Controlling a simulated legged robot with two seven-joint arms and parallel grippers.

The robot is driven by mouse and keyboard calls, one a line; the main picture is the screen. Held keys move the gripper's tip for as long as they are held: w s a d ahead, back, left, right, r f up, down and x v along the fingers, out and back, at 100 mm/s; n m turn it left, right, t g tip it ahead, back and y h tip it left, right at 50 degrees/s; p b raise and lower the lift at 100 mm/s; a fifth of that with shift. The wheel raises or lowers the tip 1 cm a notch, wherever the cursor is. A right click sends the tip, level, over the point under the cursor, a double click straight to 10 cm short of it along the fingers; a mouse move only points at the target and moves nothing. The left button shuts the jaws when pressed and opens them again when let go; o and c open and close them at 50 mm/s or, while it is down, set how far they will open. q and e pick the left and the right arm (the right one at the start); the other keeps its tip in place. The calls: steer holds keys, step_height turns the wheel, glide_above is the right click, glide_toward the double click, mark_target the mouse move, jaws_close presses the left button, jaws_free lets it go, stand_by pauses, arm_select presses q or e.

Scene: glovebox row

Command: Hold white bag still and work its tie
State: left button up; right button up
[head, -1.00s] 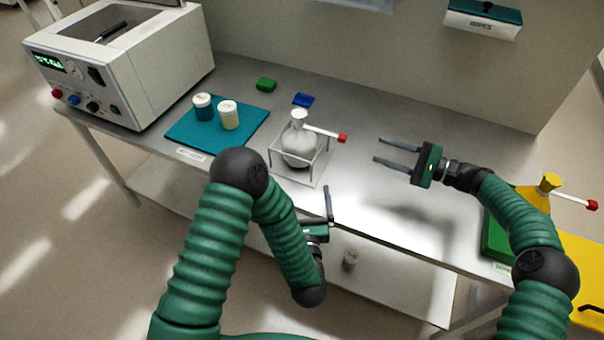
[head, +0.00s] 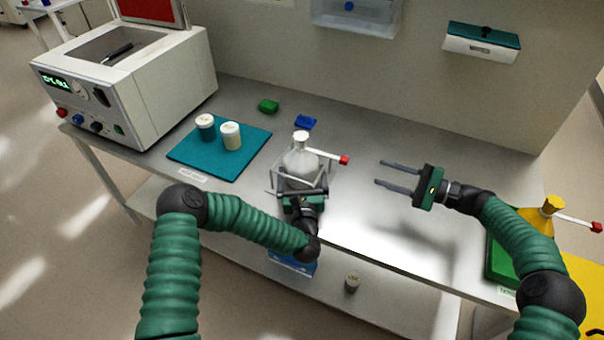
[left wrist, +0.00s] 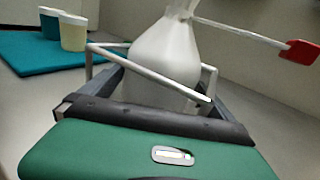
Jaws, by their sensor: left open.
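The white bag (head: 299,167) stands upright in a wire frame (head: 327,180) on the bench. Its gathered neck carries a white tie with a red end (head: 344,160) sticking out to the right. My left gripper (head: 301,178) is open at the near side of the frame, its fingers reaching along both sides of the bag. In the left wrist view the bag (left wrist: 165,60) fills the middle beyond the gripper body, and the red tie end (left wrist: 300,52) is at the upper right. Finger contact with the bag is hidden. My right gripper (head: 384,175) is open and empty, right of the bag.
A teal mat (head: 190,157) with two lidded jars stands left of the bag. A white machine (head: 150,85) is at the far left. Green (head: 268,106) and blue (head: 305,122) blocks lie behind. A yellow bag (head: 537,219) stands at the right. The bench between is clear.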

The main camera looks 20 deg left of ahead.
arm_select(q)
steer(key=shift+a, duration=0.1)
steer(key=c, duration=1.5)
